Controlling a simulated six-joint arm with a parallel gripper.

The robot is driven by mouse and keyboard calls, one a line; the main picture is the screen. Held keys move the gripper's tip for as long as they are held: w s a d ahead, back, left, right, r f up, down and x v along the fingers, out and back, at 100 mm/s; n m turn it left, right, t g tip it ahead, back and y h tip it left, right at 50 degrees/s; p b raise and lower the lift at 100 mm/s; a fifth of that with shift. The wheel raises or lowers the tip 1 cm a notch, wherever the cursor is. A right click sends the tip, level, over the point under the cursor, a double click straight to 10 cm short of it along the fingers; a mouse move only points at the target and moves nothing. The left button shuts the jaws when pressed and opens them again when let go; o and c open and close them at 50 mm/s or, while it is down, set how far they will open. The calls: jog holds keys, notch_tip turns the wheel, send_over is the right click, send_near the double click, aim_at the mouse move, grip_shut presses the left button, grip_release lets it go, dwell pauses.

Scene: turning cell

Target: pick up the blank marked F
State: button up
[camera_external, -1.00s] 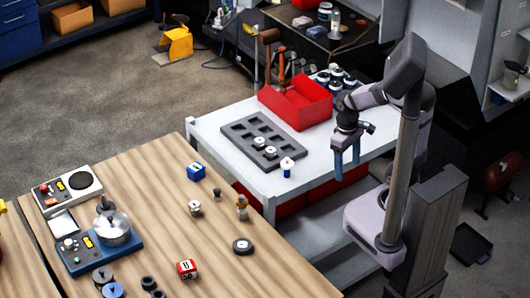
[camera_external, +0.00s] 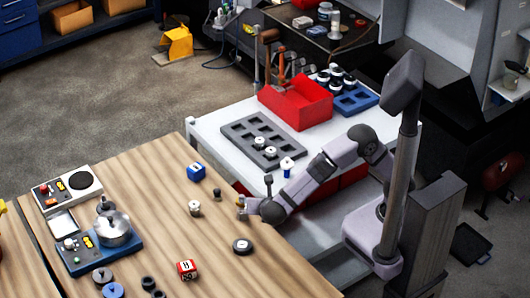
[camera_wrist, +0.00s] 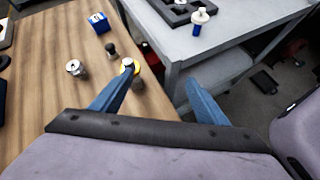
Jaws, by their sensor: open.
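My gripper (camera_wrist: 160,76) is open and empty, with its two blue fingers spread over the right edge of the wooden table. No letter F is readable on any piece. A metal cylinder with a white top (camera_external: 194,208) stands on the wooden table; it also shows left of my fingers in the wrist view (camera_wrist: 76,69). A brass-coloured piece (camera_wrist: 129,64) appears by my left fingertip; contact cannot be told. Two white-topped pieces (camera_external: 259,143) (camera_external: 270,152) sit in the grey tray. A white piece with a blue band (camera_external: 287,162) stands on the white bench.
The grey tray (camera_external: 236,127) and a red bin (camera_external: 315,113) are on the white bench (camera_external: 205,133). A gap separates table and bench.

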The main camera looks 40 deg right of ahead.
jog(key=s+a+n+t+y+b, duration=0.1)
jog(key=s+a+n+t+y, duration=0.3)
jog(key=s+a+n, duration=0.55)
jog(key=m, duration=0.3)
send_near(241, 244)
jog(key=shift+w+a+r, duration=0.15)
jog(key=shift+r, duration=0.05)
jog(key=shift+f, duration=0.5)
jog(key=shift+d+p+x, duration=0.15)
jog(key=shift+p+x, duration=0.5)
jog(key=shift+x, duration=1)
jog(key=shift+d+p+x, duration=0.15)
jog(key=shift+p+x, duration=0.45)
jog(key=shift+x, duration=1)
jog(key=shift+w+f, duration=0.15)
jog(key=shift+w, duration=0.25)
jog(key=c, duration=1.5)
jog(key=shift+c, duration=0.2)
jog(key=shift+r, duration=0.2)
notch_tip(241, 244, up, 10)
jog(key=b, duration=0.1)
